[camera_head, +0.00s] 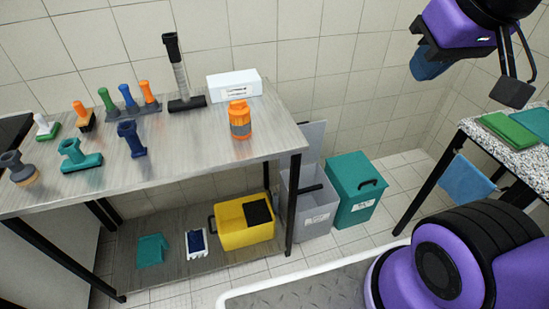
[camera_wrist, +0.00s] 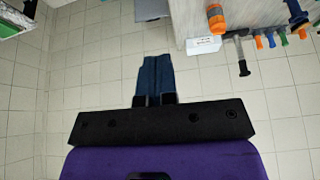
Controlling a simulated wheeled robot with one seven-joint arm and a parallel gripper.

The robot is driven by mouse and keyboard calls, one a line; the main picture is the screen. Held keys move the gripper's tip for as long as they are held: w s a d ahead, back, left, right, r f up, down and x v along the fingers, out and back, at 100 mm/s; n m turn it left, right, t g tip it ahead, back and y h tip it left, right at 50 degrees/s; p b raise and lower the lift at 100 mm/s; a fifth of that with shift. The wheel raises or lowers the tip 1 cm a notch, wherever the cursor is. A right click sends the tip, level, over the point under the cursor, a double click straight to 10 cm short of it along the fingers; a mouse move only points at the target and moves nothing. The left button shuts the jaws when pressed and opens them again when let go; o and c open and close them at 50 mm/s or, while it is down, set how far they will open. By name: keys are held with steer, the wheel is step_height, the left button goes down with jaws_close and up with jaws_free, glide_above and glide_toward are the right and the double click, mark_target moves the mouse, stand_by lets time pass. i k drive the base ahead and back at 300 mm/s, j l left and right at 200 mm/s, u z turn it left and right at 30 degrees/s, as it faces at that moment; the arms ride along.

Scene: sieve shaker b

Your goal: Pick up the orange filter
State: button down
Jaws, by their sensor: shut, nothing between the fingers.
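The orange filter (camera_head: 240,121) is a short orange cylinder with a grey band, standing upright near the right end of the metal table. It also shows near the top of the wrist view (camera_wrist: 215,19). My gripper (camera_head: 427,67) is high at the upper right of the head view, well apart from the filter. In the wrist view its blue fingers (camera_wrist: 155,70) are together and empty.
A white box (camera_head: 234,86) stands behind the filter. Several coloured brushes and handled tools, including a black hammer-like tool (camera_head: 180,75), stand further left on the table (camera_head: 200,150). A speckled counter (camera_head: 510,155) is at the right.

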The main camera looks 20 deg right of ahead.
mark_target(239, 121)
steer(key=i+l, duration=0.2)
steer(key=i, duration=0.25)
steer(key=i+l+u, duration=0.15)
steer(key=i, duration=0.25)
